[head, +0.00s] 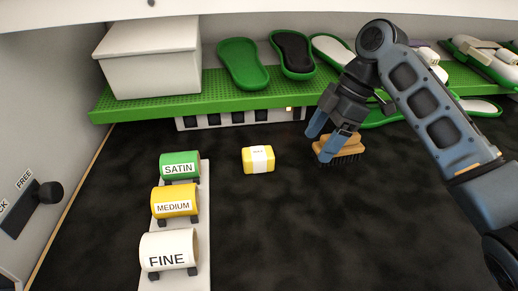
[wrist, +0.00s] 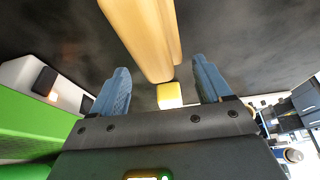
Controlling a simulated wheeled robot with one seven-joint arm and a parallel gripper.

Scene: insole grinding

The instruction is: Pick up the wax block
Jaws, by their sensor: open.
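The wax block (head: 258,159) is a small yellow block with a white paper band, lying on the dark bench left of my gripper (head: 322,139). In the wrist view, the wax block (wrist: 169,95) shows small, farther off, between my two fingers. My gripper (wrist: 160,65) is open, its blue fingers spread and pointing down. In the head view it is over a wooden brush (head: 340,148), apart from the wax block. In the wrist view the brush (wrist: 143,35) fills the top middle; I cannot tell whether a finger touches it.
A white rack with green SATIN (head: 180,166), yellow MEDIUM (head: 175,202) and white FINE (head: 170,250) rolls stands left of the wax block. A green shelf (head: 215,88) with insoles and a white box (head: 150,65) runs behind. The front middle of the bench is clear.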

